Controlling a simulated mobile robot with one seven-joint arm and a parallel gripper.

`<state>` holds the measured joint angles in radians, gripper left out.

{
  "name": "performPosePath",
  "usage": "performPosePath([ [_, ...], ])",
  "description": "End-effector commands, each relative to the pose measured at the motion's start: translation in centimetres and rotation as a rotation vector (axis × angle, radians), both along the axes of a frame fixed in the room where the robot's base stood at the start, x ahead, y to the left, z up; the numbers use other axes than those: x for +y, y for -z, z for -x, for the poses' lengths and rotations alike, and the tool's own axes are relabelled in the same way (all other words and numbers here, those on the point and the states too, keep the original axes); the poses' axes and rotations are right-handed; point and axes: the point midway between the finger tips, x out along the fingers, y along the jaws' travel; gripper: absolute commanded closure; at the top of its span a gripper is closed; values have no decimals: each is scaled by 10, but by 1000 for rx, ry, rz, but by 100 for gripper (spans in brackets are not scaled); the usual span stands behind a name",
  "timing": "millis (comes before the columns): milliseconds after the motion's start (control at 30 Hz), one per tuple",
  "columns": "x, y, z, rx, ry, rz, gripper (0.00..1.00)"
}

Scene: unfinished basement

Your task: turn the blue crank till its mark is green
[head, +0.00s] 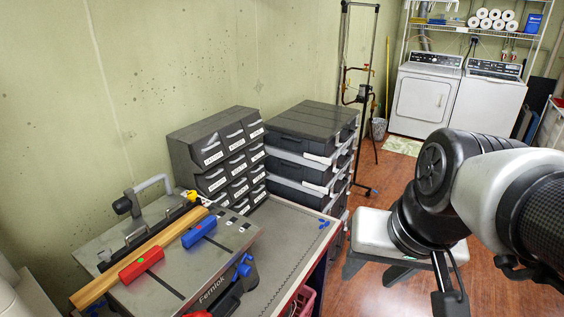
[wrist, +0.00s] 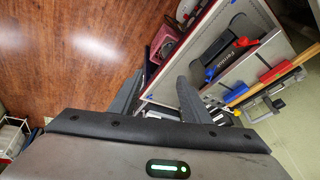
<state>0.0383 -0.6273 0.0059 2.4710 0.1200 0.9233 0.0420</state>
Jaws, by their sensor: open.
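A blue part that looks like the crank (head: 243,269) sits on a dark housing at the front side of the grey bench machine. A separate blue block (head: 199,233) and a red block with a green dot (head: 140,264) lie by the wooden strip on the machine's top. My gripper (wrist: 163,78) is open and empty, apart from the crank and the bench. In the head view my arm is at the right, and the fingertips are not clear.
A red crate (head: 302,301) is by the bench's front. Wooden floor is open at right.

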Motion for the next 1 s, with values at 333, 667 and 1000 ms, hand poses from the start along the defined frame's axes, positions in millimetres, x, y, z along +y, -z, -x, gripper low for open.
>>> performPosePath([
  [333, 48, 76, -27, 376, 377, -423, 57],
  [667, 87, 164, -96, 898, 1140, -1126, 57],
  [1000, 70, 205, -145, 1066, 1511, -1439, 57],
])
